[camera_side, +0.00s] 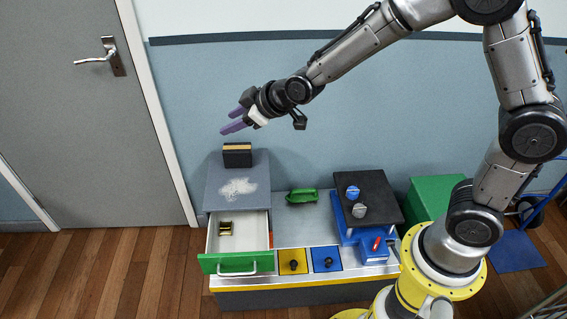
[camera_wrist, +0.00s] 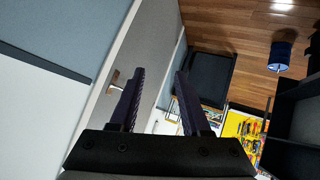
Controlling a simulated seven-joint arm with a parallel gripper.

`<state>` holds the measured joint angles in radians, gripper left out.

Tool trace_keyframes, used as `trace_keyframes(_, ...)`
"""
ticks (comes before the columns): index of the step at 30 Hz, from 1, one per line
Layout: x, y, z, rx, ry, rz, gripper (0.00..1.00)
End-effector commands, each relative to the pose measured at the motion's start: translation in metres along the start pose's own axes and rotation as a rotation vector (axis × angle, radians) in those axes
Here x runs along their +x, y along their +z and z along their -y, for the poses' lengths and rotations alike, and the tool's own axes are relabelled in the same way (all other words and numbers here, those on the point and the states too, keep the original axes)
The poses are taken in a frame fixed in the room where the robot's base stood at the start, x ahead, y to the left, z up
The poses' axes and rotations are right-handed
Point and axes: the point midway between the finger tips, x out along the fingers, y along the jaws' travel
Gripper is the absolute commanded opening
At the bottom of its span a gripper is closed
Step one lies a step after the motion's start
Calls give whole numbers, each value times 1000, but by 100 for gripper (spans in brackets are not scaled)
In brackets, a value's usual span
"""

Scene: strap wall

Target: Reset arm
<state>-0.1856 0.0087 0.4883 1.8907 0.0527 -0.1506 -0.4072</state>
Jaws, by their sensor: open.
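My gripper (camera_side: 236,121) has two purple fingers and hangs in the air at the upper left of the workbench in the side view, well above the grey cabinet top (camera_side: 223,169). It points left toward the door. In the wrist view my gripper (camera_wrist: 158,98) shows its two dark fingers spread apart with nothing between them. It is open and empty, and touches nothing.
The green-fronted drawer (camera_side: 237,263) stands open with a small gold item (camera_side: 226,228) inside. A black-and-tan block (camera_side: 237,155) stands on the cabinet. A green object (camera_side: 302,196), blue-and-black unit (camera_side: 367,200) and green box (camera_side: 436,197) are rightward. A grey door (camera_side: 80,120) is left.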

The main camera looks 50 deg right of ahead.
Motion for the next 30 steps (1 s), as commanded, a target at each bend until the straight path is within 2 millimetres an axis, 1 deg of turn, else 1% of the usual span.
trace_keyframes(1,-32,-11,-15,26,22,-18,47)
trace_keyframes(2,-49,-15,-22,40,31,-22,47)
trace_keyframes(3,-72,-17,-29,62,42,-25,47)
trace_keyframes(5,-107,-18,-38,93,57,-26,47)
trace_keyframes(6,-130,-16,-42,115,66,-25,47)
trace_keyframes(7,-147,-13,-44,131,73,-23,47)
trace_keyframes(8,-164,-10,-46,149,80,-19,47)
trace_keyframes(9,-185,-3,-46,171,86,-12,47)
trace_keyframes(11,-215,11,-44,208,95,5,47)
trace_keyframes(12,-233,21,-41,234,99,19,47)
trace_keyframes(14,-258,40,-34,273,103,46,47)
trace_keyframes(15,-272,55,-28,299,103,71,47)
trace_keyframes(17,-289,78,-17,339,99,118,47)
trace_keyframes(18,-297,94,-9,363,93,156,47)
trace_keyframes(19,-302,104,-4,380,87,185,47)
trace_keyframes(21,-307,128,9,412,68,265,47)
trace_keyframes(24,-310,153,21,451,46,371,47)
trace_keyframes(27,-313,162,26,477,38,421,47)
trace_keyframes(30,-314,164,28,493,38,434,47)
